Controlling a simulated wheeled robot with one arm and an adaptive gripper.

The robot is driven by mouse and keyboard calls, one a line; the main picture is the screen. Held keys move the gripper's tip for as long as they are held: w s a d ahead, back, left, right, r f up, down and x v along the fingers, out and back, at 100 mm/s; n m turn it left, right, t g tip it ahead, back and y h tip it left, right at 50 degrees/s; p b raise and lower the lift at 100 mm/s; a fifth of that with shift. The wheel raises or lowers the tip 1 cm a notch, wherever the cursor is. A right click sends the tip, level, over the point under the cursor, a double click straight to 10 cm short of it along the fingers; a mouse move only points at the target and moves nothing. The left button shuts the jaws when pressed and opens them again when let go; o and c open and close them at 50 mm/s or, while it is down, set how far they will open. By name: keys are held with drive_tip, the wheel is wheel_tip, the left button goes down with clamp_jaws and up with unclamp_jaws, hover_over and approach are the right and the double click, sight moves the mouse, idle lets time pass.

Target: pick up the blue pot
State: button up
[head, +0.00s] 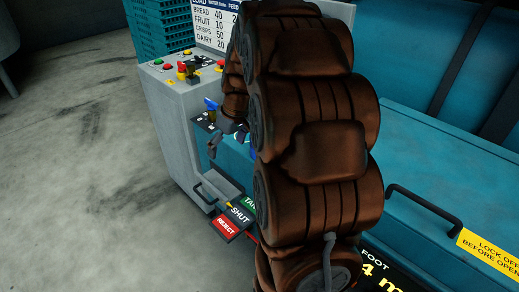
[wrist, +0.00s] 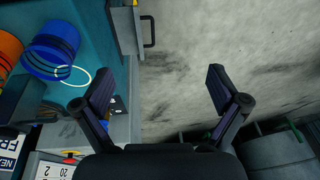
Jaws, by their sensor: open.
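The blue pot (wrist: 50,52) shows at the upper left of the wrist view, a round blue body with dark bands. It lies outside my fingers, to the left of the left one. My gripper (wrist: 159,76) is open and empty, with bare concrete floor showing between the fingertips. In the head view my gripper (head: 214,144) is partly visible beside the grey console, and my brown arm hides much of the area behind it. I cannot make out the pot clearly in the head view.
The grey console (head: 172,108) carries buttons and levers. A teal machine (head: 440,160) with a black handle (head: 425,208) stands right. Open floor (head: 80,130) is left.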

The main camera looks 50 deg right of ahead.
drive_tip(key=w+d+f+t+h, duration=0.1)
drive_tip(key=w+d+f+t, duration=0.15)
drive_tip(key=d, duration=1.45)
drive_tip(key=shift+g, duration=0.45)
drive_tip(key=shift+s+p+x, duration=0.15)
drive_tip(key=shift+p+x, duration=0.2)
drive_tip(key=shift+x, duration=1)
drive_tip(key=shift+s+p+x, duration=0.15)
drive_tip(key=shift+p+x, duration=0.15)
drive_tip(key=shift+x, duration=1.1)
drive_tip(key=shift+s+p+x, duration=0.2)
drive_tip(key=shift+p+x, duration=0.15)
drive_tip(key=shift+x, duration=1)
drive_tip(key=shift+a+f, duration=0.1)
drive_tip(key=shift+f, duration=0.1)
drive_tip(key=c, duration=1.2)
drive_tip(key=shift+r, duration=0.15)
drive_tip(key=shift+c, duration=0.2)
